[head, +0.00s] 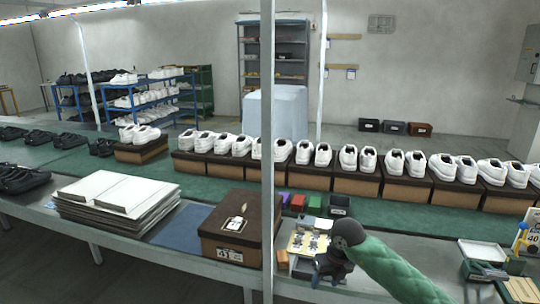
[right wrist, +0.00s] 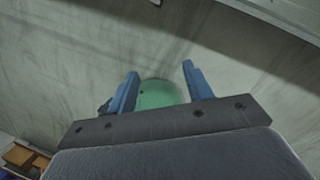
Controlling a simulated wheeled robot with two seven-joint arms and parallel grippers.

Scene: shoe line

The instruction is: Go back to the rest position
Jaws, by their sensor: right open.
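My right gripper (head: 322,276) is at the end of the green-sleeved arm, over the front of the work table, beside a small tray (head: 305,240) of light-coloured pieces. In the right wrist view my right gripper (right wrist: 160,88) has its two blue fingers spread apart with nothing held between them. A round green shape lies behind the fingers; I cannot tell what it is. My left gripper is not in view.
A closed brown shoebox (head: 232,228) labelled 41 stands left of the gripper. Stacked white sheets (head: 118,198) lie farther left. White shoes on brown boxes (head: 357,183) line the green belt behind. A tray (head: 485,252) stands at right. A pale post (head: 267,120) crosses the view.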

